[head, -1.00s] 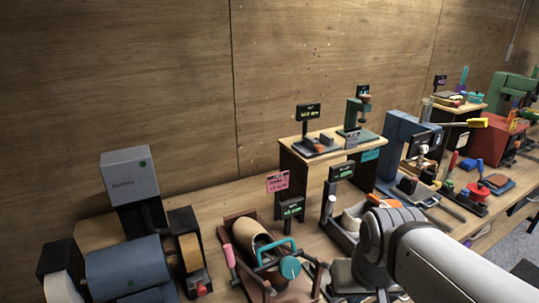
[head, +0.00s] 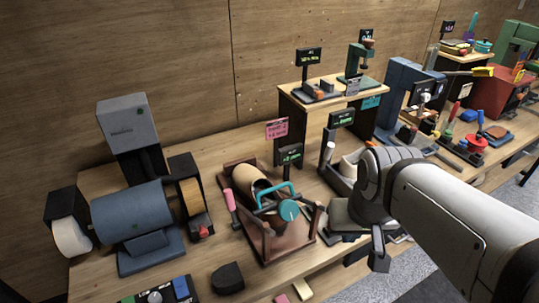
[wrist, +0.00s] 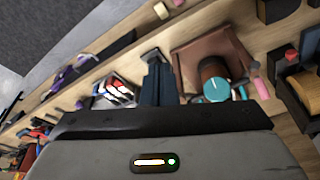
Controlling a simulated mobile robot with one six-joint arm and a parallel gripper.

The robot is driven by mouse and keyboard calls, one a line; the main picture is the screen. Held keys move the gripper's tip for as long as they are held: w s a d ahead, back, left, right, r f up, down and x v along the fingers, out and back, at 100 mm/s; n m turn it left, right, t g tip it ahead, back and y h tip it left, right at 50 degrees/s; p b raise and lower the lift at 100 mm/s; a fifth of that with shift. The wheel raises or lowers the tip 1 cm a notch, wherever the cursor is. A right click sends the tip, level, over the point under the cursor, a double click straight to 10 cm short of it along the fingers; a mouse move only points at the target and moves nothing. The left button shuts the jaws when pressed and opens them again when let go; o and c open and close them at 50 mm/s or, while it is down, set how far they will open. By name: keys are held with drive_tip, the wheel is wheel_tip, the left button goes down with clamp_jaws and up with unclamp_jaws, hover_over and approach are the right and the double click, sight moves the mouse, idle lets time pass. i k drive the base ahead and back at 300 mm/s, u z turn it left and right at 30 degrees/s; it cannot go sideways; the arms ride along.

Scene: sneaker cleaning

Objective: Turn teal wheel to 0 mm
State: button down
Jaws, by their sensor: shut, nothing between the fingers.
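The teal wheel (head: 289,210) sits at the front of a brown wooden stand (head: 270,244) that holds a tan and dark shoe-like form (head: 252,184). A teal bar arches behind the wheel. The wheel shows face-on in the wrist view (wrist: 217,89), with a pale line on it. A small black display (head: 290,154) behind the stand has green text too small to read. My gripper (head: 379,258) is shut and empty, to the right of the wheel and apart from it. Its dark fingers show in the wrist view (wrist: 157,62), left of the wheel.
A blue drum machine (head: 132,212) stands left of the stand. A pink-handled lever (head: 230,201) is at the stand's left side. A black block (head: 228,277) lies in front. A second device (head: 347,165) is close behind my arm. The wooden wall closes the back.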

sight(288, 211)
drive_tip(key=z, duration=1.5)
drive_tip(key=k, duration=1.3)
drive_tip(key=u, duration=0.55)
drive_tip(key=i, duration=0.5)
drive_tip(key=u, duration=0.1)
